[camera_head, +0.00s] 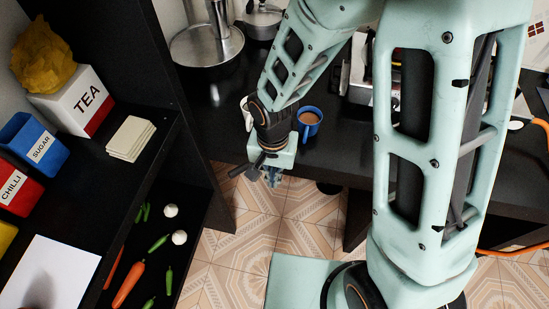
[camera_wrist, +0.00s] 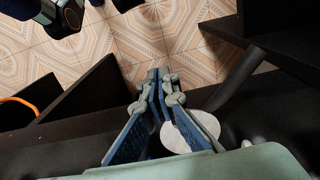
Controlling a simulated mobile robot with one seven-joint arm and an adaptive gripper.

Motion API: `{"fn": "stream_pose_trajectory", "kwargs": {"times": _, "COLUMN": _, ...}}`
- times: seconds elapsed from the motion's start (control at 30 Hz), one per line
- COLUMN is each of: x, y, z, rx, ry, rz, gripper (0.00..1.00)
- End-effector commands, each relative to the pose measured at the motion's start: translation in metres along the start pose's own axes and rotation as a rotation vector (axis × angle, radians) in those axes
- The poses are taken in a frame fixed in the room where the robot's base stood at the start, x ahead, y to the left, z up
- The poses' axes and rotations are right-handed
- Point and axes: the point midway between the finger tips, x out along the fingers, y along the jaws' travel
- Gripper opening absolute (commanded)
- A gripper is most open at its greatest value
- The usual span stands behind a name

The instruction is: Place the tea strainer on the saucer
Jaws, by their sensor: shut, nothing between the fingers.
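My gripper (camera_head: 272,178) hangs at the front edge of the dark counter in the head view, pointing down. In the wrist view its blue-padded fingers (camera_wrist: 160,75) meet at the tips with nothing between them. A white round disc that looks like the saucer (camera_wrist: 176,138) lies on the counter in the wrist view, partly hidden behind a finger. A white edge (camera_head: 245,112) shows beside my wrist in the head view, mostly hidden; I cannot tell if it is the same thing. I cannot make out the tea strainer in either view.
A blue mug (camera_head: 309,121) with brown drink stands on the counter, right of my wrist. Metal pans (camera_head: 205,45) stand behind. A dark shelf at left holds a TEA box (camera_head: 78,102), SUGAR box (camera_head: 36,143) and CHILLI box (camera_head: 18,187). Tiled floor (camera_head: 240,255) lies in front.

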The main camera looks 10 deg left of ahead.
Motion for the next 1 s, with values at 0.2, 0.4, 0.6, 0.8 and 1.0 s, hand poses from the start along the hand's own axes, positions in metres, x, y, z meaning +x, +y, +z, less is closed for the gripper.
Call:
{"fn": "stream_pose_trajectory", "kwargs": {"times": 0.2, "x": 0.003, "y": 0.0, "z": -0.028, "rx": 0.003, "ry": 0.0, "rz": -0.001, "gripper": 0.0}}
{"fn": "stream_pose_trajectory", "kwargs": {"times": 0.4, "x": 0.004, "y": 0.0, "z": -0.039, "rx": 0.001, "ry": 0.0, "rz": 0.0, "gripper": 0.0}}
{"fn": "stream_pose_trajectory", "kwargs": {"times": 0.6, "x": 0.004, "y": 0.0, "z": -0.04, "rx": 0.0, "ry": 0.0, "rz": 0.0, "gripper": 0.0}}
{"fn": "stream_pose_trajectory", "kwargs": {"times": 0.8, "x": 0.005, "y": 0.0, "z": -0.045, "rx": 0.002, "ry": 0.001, "rz": 0.0, "gripper": 0.0}}
{"fn": "stream_pose_trajectory", "kwargs": {"times": 1.0, "x": 0.006, "y": 0.0, "z": -0.085, "rx": 0.006, "ry": 0.002, "rz": -0.001, "gripper": 0.0}}
